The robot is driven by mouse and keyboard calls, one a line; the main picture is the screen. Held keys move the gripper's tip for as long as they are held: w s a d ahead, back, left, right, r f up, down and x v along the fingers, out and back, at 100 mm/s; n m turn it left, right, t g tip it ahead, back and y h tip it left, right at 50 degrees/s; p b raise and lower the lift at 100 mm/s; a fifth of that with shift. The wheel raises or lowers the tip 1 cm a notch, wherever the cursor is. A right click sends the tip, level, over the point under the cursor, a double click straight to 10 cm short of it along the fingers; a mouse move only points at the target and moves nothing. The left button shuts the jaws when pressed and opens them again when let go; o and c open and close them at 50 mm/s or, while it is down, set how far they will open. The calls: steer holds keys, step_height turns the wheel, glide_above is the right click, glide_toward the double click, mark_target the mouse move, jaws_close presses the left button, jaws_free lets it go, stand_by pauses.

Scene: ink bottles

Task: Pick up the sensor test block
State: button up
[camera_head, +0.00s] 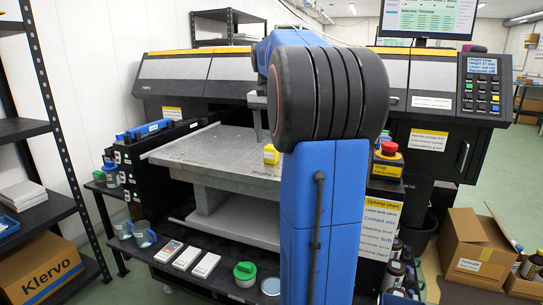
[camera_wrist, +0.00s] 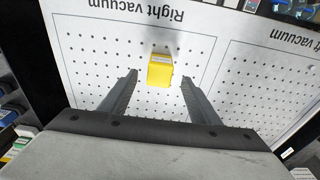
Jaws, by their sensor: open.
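The sensor test block, taken to be the small yellow block (camera_wrist: 160,70) with a pale label on one edge, sits on the perforated print bed (camera_wrist: 95,55), in the area lettered "Right vacuum". In the head view the yellow block (camera_head: 271,154) shows on the bed (camera_head: 205,153), just left of my blue arm. My gripper (camera_wrist: 160,78) is open and empty. In the wrist view its fingertips lie left and right of the block's near part, with a gap on both sides. I cannot tell how far above the bed the tips are.
The printer body (camera_head: 205,77) stands behind the bed, with a control panel (camera_head: 482,85) at right. A lower shelf holds a green-lidded jar (camera_head: 245,272) and several small boxes. Cardboard boxes (camera_head: 470,245) stand at right. The bed around the block is clear.

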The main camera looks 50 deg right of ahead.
mark_target(271, 154)
steer(key=shift+w+d+f, duration=0.1)
steer(key=shift+d+f, duration=0.1)
steer(key=shift+f, duration=1.05)
steer(key=shift+d+f, duration=0.15)
steer(key=shift+f, duration=1.1)
steer(key=c, duration=1.3)
steer(key=shift+o, duration=0.2)
